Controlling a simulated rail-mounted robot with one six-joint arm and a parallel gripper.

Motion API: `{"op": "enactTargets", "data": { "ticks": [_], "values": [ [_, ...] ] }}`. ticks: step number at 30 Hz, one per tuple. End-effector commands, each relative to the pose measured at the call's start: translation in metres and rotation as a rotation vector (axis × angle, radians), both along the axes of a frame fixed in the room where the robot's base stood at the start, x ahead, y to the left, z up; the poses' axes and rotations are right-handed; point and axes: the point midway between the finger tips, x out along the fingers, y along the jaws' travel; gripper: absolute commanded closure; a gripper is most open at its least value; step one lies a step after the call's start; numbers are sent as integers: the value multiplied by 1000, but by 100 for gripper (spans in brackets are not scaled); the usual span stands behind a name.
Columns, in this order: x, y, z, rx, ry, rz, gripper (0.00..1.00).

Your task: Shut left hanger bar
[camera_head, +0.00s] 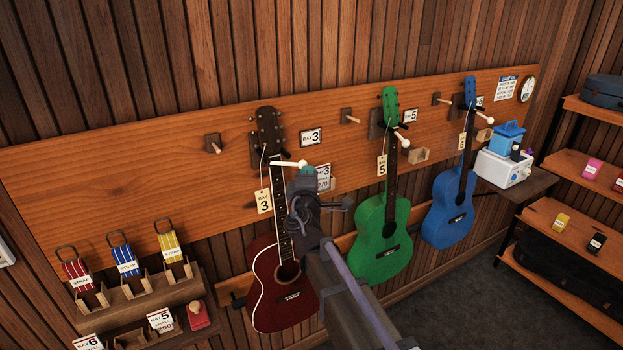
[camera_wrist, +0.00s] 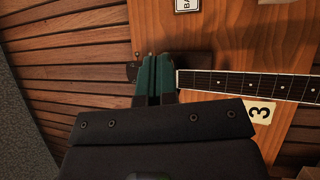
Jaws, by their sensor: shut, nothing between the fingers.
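The left hanger bar (camera_head: 287,163) is a cream rod with a rounded end, lying across the neck of the dark red guitar (camera_head: 276,285) in the head view. My gripper (camera_head: 308,170) is at the right end of this bar, its teal fingers shut with nothing between them. I cannot tell whether they touch the bar. In the wrist view the shut fingertips (camera_wrist: 154,68) are beside the end of the guitar's fretboard (camera_wrist: 240,84), in front of a dark hanger block (camera_wrist: 195,66). The bar is not clearly visible there.
A green guitar (camera_head: 382,243) and a blue guitar (camera_head: 446,215) hang to the right, each with its own bar. A paper tag (camera_head: 264,201) marked 3 hangs by the red guitar's neck. Strap holders (camera_head: 124,260) stand at lower left.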

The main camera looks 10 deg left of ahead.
Motion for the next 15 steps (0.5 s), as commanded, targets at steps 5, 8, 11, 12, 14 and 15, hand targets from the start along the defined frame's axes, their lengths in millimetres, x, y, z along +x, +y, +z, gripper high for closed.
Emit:
{"op": "enactTargets", "data": {
  "ticks": [5,8,11,12,14,15],
  "values": [
    [22,-3,0,1,0,-2,100],
    [33,-3,0,0,0,-2,100],
    [43,-2,0,0,0,-1,100],
    [47,-1,0,1,0,-1,100],
    [52,0,0,1,0,-1,100],
    [56,0,0,1,0,-1,100]
  ]
}}
